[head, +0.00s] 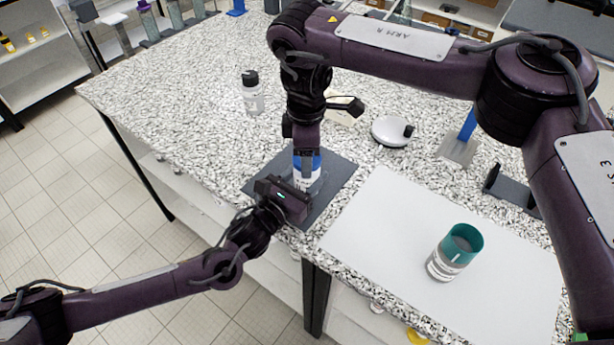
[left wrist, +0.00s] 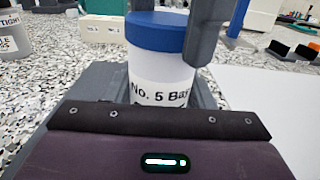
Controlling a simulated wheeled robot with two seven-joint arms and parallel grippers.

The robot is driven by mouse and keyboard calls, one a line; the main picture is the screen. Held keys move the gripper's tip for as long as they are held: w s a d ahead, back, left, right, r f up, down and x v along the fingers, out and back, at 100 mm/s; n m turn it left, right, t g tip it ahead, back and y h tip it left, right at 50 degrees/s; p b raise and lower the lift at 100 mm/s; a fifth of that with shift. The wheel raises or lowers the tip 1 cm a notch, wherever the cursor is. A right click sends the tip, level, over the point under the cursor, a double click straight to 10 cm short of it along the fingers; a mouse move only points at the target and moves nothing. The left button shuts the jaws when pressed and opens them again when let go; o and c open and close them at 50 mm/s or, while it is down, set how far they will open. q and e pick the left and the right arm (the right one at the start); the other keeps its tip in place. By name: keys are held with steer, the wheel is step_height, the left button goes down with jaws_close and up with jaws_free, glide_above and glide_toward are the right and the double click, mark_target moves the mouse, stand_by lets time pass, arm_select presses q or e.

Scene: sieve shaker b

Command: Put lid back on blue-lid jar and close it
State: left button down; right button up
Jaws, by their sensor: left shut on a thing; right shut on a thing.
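The blue-lid jar (head: 306,184) is a white jar standing upright on a dark grey mat (head: 336,178) near the table's front edge. Its label reads "No. 5 Ba…" in the left wrist view (left wrist: 160,85), the rest cut off from sight. The blue lid (left wrist: 163,33) sits level on top of the jar, with no gap showing. My right gripper (head: 307,155) comes from above and is shut on the lid, one finger along its right side in the left wrist view. My left gripper (head: 302,186) is shut on the jar's body from the front and partly hides it.
A white bottle with a black cap (head: 252,93) stands at the back left. A round white device (head: 391,131) lies behind right. The table's left part is clear.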

steer(key=m, duration=1.1)
steer(key=o, duration=1.1)
steer(key=shift+r, duration=2.25)
steer(key=shift+c, duration=0.5)
